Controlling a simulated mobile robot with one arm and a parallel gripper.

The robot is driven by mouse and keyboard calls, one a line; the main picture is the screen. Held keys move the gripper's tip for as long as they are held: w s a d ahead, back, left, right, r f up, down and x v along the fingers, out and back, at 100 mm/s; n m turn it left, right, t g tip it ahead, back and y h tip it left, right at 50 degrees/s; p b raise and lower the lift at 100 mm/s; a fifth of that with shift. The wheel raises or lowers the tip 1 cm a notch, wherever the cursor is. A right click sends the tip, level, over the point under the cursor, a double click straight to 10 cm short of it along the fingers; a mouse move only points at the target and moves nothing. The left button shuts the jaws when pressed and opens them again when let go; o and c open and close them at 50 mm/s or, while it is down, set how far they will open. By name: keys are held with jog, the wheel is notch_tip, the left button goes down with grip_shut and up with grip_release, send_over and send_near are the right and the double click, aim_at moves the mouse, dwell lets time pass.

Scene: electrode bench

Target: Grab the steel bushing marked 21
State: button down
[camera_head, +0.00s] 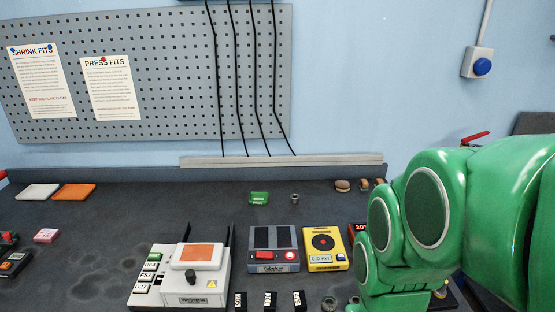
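A small grey metal bushing (295,198) stands alone toward the back of the dark bench. Dark ring-shaped parts stand at the bottom edge, one (328,303) clear and another (353,300) beside my green arm. I cannot read the number 21 on any of them, so I cannot tell which bushing is marked 21. My green arm fills the right side and hides that part of the bench. The fingers of my gripper do not show.
A white device with an orange top (198,256), a grey device with a red button (273,249) and a yellow meter (325,249) stand mid-bench. Black labelled blocks (269,300) line the front. A green block (259,198) sits behind. The bench's left-centre is clear.

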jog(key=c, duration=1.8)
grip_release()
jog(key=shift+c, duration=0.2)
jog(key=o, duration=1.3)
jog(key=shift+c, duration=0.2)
